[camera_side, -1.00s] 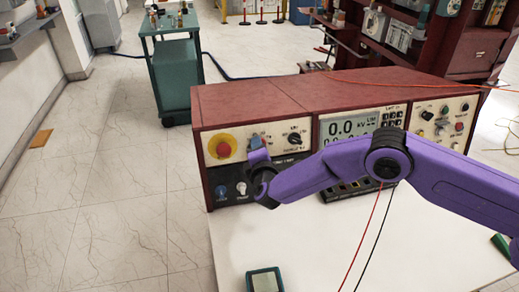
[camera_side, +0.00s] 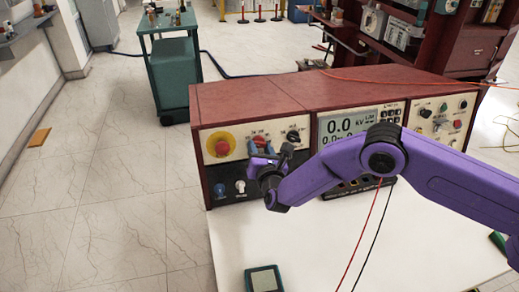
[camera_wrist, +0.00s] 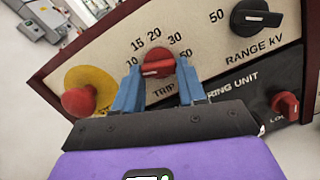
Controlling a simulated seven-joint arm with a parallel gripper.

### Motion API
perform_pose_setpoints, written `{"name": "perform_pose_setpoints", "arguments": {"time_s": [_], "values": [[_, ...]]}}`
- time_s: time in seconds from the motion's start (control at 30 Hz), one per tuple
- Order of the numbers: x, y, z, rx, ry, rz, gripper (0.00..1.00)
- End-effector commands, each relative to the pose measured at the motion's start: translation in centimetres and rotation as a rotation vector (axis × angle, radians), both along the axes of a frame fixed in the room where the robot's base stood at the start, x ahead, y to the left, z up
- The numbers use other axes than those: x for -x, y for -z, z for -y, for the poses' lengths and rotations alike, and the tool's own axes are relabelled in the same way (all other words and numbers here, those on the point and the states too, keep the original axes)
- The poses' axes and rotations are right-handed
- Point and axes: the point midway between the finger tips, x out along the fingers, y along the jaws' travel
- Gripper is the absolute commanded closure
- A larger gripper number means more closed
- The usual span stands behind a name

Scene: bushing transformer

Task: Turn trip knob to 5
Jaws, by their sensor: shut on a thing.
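The red trip knob (camera_wrist: 157,66) sits on the cream panel, ringed by the printed numbers 10, 15, 20, 30 and 50; no 5 shows. My gripper (camera_wrist: 158,72) has its two blue fingers on either side of the knob, shut on it. The knob's grip bar lies nearly level in the wrist view, with a pale mark on its face; which number it points to is unclear. In the side view the trip knob (camera_side: 259,140) shows just above my gripper (camera_side: 262,148), at the front of the maroon console (camera_side: 300,92).
A red emergency button (camera_wrist: 78,101) on a yellow plate is left of the knob. The black range knob (camera_wrist: 256,16) is at upper right, and a small red knob (camera_wrist: 286,105) is at lower right. A green-edged device (camera_side: 264,280) lies on the white table (camera_side: 240,240).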

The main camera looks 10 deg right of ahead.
Motion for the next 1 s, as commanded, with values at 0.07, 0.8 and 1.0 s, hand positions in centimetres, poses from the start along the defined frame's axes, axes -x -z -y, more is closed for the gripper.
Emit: {"name": "perform_pose_setpoints", "arguments": {"time_s": [0.07,0.8,1.0], "values": [[0.01,0.06,0.09,0.072,-0.017,-0.002,0.9],[0.01,0.05,0.4,0.486,-0.118,-0.001,0.9],[0.01,0.04,0.43,0.503,-0.122,-0.001,0.9]]}}
